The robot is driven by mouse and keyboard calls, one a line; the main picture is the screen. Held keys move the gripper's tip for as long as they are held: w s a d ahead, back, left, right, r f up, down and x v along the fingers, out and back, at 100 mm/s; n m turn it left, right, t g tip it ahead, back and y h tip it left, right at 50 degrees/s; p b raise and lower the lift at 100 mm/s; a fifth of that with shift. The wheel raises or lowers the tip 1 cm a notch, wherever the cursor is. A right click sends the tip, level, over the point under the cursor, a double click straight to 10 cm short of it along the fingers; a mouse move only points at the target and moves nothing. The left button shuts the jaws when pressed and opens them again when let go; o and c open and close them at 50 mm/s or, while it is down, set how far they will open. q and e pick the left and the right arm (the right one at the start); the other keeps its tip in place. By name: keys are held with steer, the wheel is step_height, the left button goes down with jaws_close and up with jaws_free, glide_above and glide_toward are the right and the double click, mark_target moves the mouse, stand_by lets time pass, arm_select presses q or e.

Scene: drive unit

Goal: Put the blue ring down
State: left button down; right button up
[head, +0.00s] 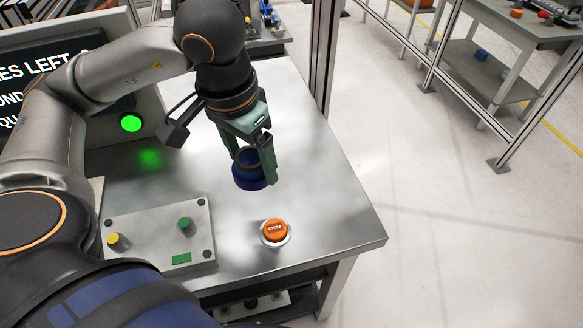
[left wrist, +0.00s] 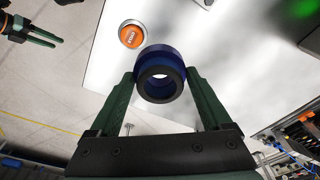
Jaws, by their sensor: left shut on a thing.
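My left gripper (head: 255,165) is shut on the blue ring (head: 249,183), over the steel table (head: 325,222). The ring is dark blue with a black collar on the side toward the gripper. In the left wrist view the ring (left wrist: 160,74) sits between the two green fingertips, and its bore shows as a bright spot. I cannot tell whether its underside touches the table. My right gripper (left wrist: 42,31) shows at the upper left of the left wrist view, with its fingers apart and nothing between them.
An orange button (head: 275,230) stands on the table just in front of the ring. A grey plate (head: 155,235) with yellow and green knobs lies front left. A screen housing with a lit green lamp (head: 131,123) stands behind left. The table's right part is bare.

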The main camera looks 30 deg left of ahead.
arm_select(q)
steer(key=s+a, duration=0.1)
steer(key=s+r, duration=0.1)
steer(key=shift+s+a+r, duration=0.2)
steer(key=shift+s+a, duration=0.1)
steer(key=shift+a, duration=0.1)
steer(key=w+f, duration=0.4)
steer(key=w, duration=0.5)
glide_toward(290, 171)
steer(key=shift+s+f+p, duration=0.2)
steer(key=shift+f+p, duration=0.15)
steer(key=shift+f, duration=0.3)
steer(key=shift+w+f, duration=0.15)
steer(key=shift+f, duration=0.05)
steer(key=shift+w+f, duration=0.2)
steer(key=shift+f, duration=0.8)
steer(key=shift+w+f, duration=0.15)
steer(key=shift+f, duration=0.8)
